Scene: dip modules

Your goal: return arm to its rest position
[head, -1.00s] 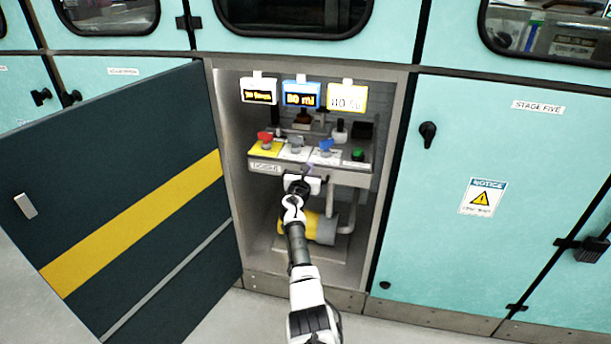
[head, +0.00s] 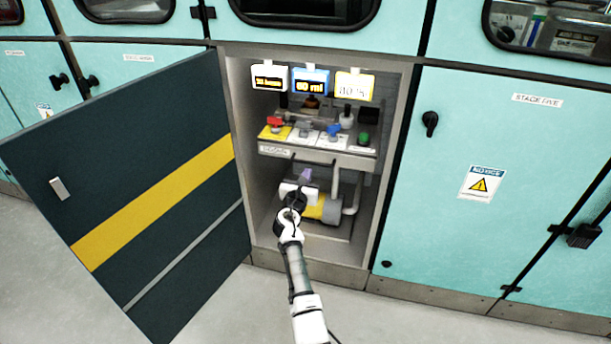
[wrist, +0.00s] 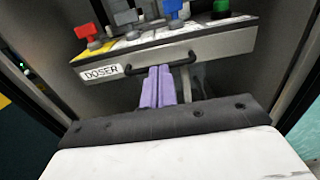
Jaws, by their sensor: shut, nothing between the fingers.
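My gripper (head: 303,176) reaches into the open cabinet bay in the head view, in front of and below the doser panel. In the wrist view its purple fingers (wrist: 158,88) are shut together with nothing between them. They point at the doser front (wrist: 190,54), just under its black handle; whether they touch it I cannot tell. The doser unit (head: 310,154) carries a red knob (head: 274,122), a grey one, a blue knob (head: 333,131) and a green button (head: 364,138).
The dark cabinet door (head: 130,200) with a yellow stripe stands open on the left. A closed teal door (head: 470,150) is on the right. The floor in front is clear.

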